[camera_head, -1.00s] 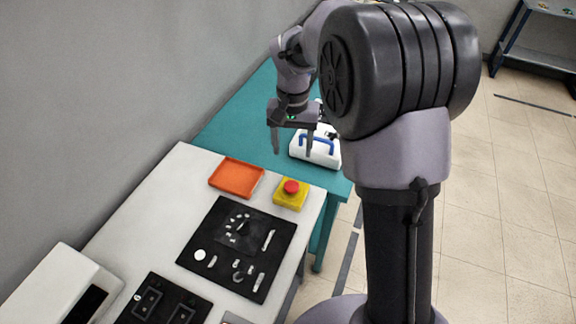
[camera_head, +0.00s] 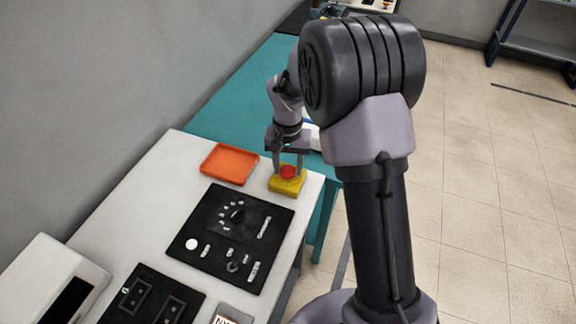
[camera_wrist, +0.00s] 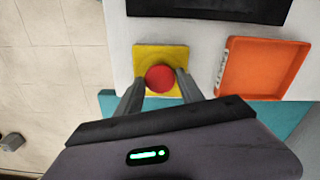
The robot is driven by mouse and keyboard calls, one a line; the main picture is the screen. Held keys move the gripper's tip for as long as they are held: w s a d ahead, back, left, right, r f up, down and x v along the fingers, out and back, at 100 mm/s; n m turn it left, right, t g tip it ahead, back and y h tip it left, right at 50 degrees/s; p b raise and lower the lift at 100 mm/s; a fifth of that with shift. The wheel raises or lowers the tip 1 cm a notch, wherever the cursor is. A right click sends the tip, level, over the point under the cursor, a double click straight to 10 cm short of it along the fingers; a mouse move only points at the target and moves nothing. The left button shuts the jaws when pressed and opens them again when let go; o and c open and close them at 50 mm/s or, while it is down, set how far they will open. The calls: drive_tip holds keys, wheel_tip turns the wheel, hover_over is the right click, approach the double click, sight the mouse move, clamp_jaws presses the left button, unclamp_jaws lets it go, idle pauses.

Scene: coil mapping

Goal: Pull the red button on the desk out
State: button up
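The red button (camera_head: 288,172) sits on a yellow box (camera_head: 286,187) near the far right corner of the white desk (camera_head: 150,170). In the wrist view the round red button (camera_wrist: 160,78) shows between my two fingers, with the yellow box (camera_wrist: 146,53) under it. My gripper (camera_head: 288,172) points down over the box, with one finger on each side of the button. In the wrist view the gripper (camera_wrist: 158,82) has its fingers apart, with the tips close to the button's sides. Whether they touch it cannot be told.
An orange tray (camera_head: 229,163) lies left of the yellow box. A black panel (camera_head: 231,238) with white pieces lies nearer on the desk. A teal table (camera_head: 235,110) stands beyond.

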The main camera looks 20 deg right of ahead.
sight(288, 169)
clamp_jaws()
drive_tip(key=shift+r+p, duration=1)
drive_tip(key=shift+r, duration=0.1)
drive_tip(key=shift+w+f, duration=0.1)
drive_tip(key=shift+f, duration=0.05)
drive_tip(key=o, duration=0.5)
unclamp_jaws()
wheel_tip(288, 169, up, 18)
drive_tip(key=p, duration=0.5)
drive_tip(key=shift+f+p, duration=0.25)
drive_tip(key=shift+p, duration=0.05)
